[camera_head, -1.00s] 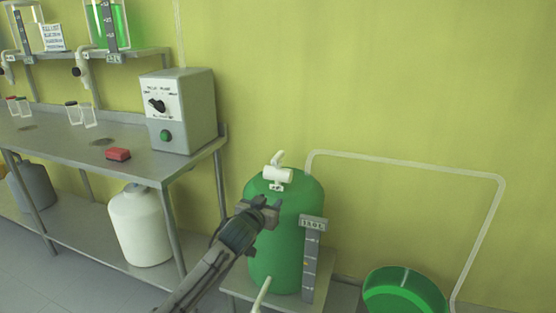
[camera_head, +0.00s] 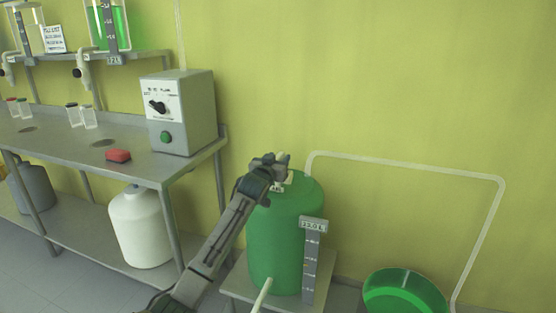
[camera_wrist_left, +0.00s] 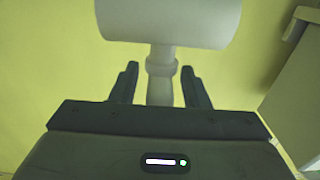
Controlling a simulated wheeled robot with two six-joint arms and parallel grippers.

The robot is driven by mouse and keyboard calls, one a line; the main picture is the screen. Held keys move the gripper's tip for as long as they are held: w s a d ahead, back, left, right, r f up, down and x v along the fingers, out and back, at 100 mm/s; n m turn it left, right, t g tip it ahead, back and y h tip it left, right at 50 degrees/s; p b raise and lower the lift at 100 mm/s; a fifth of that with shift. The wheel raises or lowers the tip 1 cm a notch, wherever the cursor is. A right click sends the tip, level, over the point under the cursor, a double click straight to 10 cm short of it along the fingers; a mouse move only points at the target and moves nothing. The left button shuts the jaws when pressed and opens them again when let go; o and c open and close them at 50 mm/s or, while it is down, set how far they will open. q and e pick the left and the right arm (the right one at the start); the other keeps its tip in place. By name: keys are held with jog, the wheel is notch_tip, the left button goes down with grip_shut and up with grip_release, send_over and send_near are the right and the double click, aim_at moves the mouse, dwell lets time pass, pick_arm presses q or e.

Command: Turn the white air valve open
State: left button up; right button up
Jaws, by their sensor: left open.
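The white air valve (camera_wrist_left: 168,22) fills the top of the left wrist view, a wide white cylinder on a narrow stem (camera_wrist_left: 160,82). My left gripper (camera_wrist_left: 160,84) is open, with one finger on each side of the stem and a gap showing on both sides. In the head view the left gripper (camera_head: 270,160) is at the top of the green tank (camera_head: 285,235) and hides most of the valve. Whether the fingers touch the valve cannot be told. My right gripper is not in view.
A grey control box (camera_head: 185,112) with a black knob and a green button stands on the metal bench (camera_head: 110,155) at left. A level gauge (camera_head: 311,265) stands beside the tank. A pale pipe (camera_head: 410,163) runs along the wall, above a green round container (camera_head: 403,293).

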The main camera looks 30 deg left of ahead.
pick_arm(q)
jog(key=shift+w, duration=0.25)
grip_shut()
